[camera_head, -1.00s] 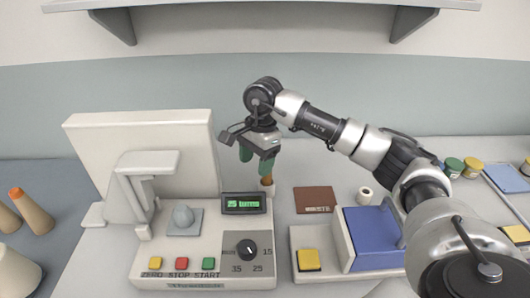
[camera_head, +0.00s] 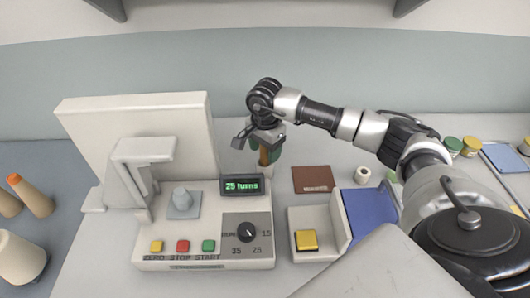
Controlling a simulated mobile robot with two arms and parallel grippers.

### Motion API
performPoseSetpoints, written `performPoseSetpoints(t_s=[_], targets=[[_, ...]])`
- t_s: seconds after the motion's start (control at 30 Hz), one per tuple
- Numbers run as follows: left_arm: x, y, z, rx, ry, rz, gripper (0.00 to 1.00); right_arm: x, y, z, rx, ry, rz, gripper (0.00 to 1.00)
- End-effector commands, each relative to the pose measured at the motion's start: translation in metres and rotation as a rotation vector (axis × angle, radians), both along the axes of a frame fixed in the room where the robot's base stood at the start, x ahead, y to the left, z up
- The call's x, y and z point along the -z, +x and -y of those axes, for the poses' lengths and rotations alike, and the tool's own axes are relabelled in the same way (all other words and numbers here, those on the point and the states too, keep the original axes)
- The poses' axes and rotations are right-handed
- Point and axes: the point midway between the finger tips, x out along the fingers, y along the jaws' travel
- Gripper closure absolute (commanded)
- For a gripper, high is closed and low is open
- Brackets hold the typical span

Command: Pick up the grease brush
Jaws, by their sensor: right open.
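My left gripper is out of view.
The winding machine (camera_head: 150,262) with buttons, a dial and a "25 turns" display (camera_head: 241,187) stands in front. A brown mat (camera_head: 312,179), a white roll (camera_head: 362,176) and a blue-topped box (camera_head: 369,214) lie to the right. Cones (camera_head: 36,196) stand at left.

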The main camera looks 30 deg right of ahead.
Motion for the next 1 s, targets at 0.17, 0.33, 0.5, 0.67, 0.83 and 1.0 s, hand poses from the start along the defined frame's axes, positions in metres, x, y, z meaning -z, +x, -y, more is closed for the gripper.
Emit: performPoseSetpoints(t_s=[0.17, 0.33, 0.5, 0.67, 0.83, 1.0], targets=[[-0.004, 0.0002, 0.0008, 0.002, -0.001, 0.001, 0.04, 0.0134, 0.0, -0.0007, -0.002, 0.001, 0.001, 0.4], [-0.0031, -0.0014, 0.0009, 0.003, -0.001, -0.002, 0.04, 0.0141, 0.0001, -0.0007, -0.002, 0.0, 0.001, 0.4], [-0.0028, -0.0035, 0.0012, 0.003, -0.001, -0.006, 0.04, 0.0138, 0.0001, -0.0007, -0.002, 0.0, 0.001, 0.62], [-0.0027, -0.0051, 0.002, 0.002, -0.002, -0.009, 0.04, 0.0137, 0.0001, -0.0007, -0.002, 0.0, 0.001, 0.86], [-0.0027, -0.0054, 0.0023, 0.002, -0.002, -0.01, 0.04, 0.0134, 0.0002, -0.0006, -0.001, 0.0, 0.002, 0.94], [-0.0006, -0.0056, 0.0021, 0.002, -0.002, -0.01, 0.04, 0.0088, 0.0006, -0.0004, -0.001, 0.0, 0.003, 0.94]])
